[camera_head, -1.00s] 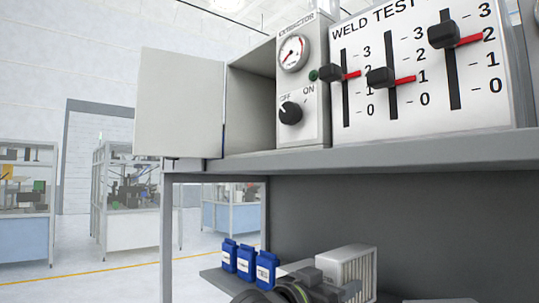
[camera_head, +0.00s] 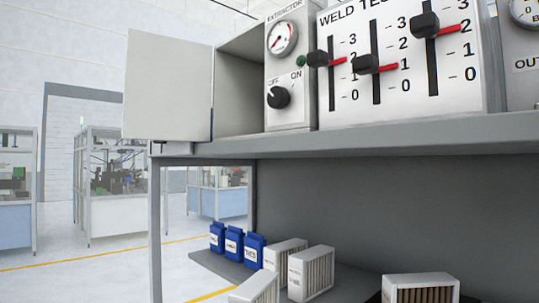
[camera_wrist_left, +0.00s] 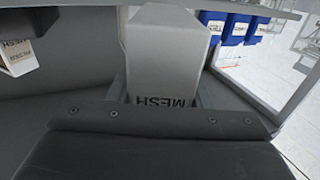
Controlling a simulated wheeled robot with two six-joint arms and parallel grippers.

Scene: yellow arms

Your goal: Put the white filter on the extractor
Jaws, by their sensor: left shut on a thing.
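The extractor (camera_head: 302,75) stands on the upper shelf in the head view, with a gauge and an OFF/ON knob. Its open bay (camera_head: 240,95) looks empty, and its door (camera_head: 168,85) is swung out to the left. In the left wrist view my left gripper (camera_wrist_left: 162,92) is shut on a white filter (camera_wrist_left: 165,48) marked MESH. My right gripper is not in view.
Three blue containers (camera_head: 231,244) stand at the left of the lower shelf (camera_head: 345,282). The upper shelf edge (camera_head: 340,140) overhangs it. A weld test panel (camera_head: 395,60) with sliders sits right of the extractor. Open space lies left of the shelf post (camera_head: 156,230).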

